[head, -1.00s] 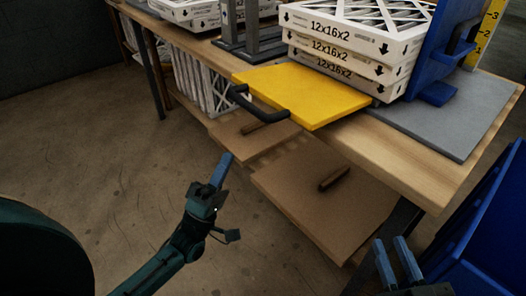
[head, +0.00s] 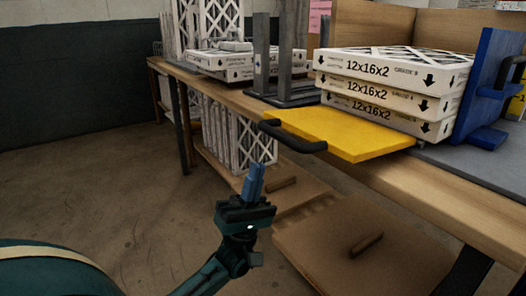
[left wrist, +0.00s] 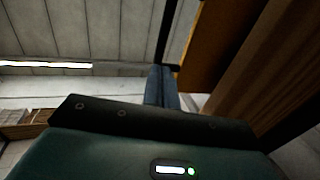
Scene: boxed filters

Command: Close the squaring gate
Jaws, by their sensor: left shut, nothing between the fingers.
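The yellow gate panel (head: 345,136) lies flat, jutting out past the front edge of the workbench, with a black bar handle (head: 292,138) on its outer left edge. A stack of white 12x16x2 filter boxes (head: 385,92) stands behind it. My left gripper (head: 254,178) is shut and empty, below and to the left of the handle and apart from it. Its blue fingers show in the left wrist view (left wrist: 161,88), pointing up beneath a dark bar that looks like the handle (left wrist: 166,35). My right gripper is not in view.
A blue upright plate with a handle (head: 490,95) stands right of the boxes. Grey posts (head: 270,60) and more filters stand on the workbench (head: 450,190) behind. Below are brown lower boards (head: 335,250) and upright filters (head: 235,135). The floor at left is clear.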

